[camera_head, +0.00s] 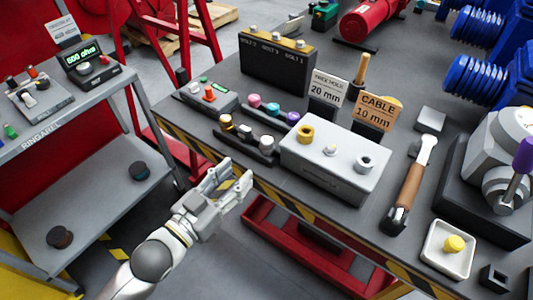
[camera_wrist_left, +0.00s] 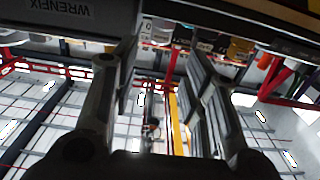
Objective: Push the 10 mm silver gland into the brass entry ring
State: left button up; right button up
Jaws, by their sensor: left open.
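A brass ring (camera_head: 305,133) stands on the left part of a pale grey box's top. The box (camera_head: 330,182) also bears a small white piece (camera_head: 331,150) and a grey ring (camera_head: 366,163). A black rack (camera_head: 236,147) left of the box holds a gold-topped gland (camera_head: 226,121) and silver-looking ones (camera_head: 267,142). Their sizes cannot be read, so I cannot tell which is the 10 mm gland. My left gripper (camera_head: 236,177) is open and empty, just off the bench's front edge, below the rack. Its open fingers show in the left wrist view (camera_wrist_left: 155,85). My right gripper is out of view.
A second rack (camera_head: 272,118) with pink, teal and purple pieces stands behind. Signs read "20 mm" (camera_head: 328,88) and "CABLE 10 mm" (camera_head: 376,112). The striped bench edge (camera_head: 290,202) is near my gripper.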

aim_at(263, 144)
pick_arm(q)
jog(key=shift+r+p+x, duration=0.2)
jog(key=shift+p+x, duration=0.2)
jog(key=shift+x, duration=2.3)
jog(key=shift+r+p+x, duration=0.15)
jog(key=shift+p+x, duration=0.2)
jog(key=shift+x, duration=2.35)
jog(key=shift+a, duration=0.1)
jog(key=c, duration=0.8)
jog(key=shift+r, duration=0.1)
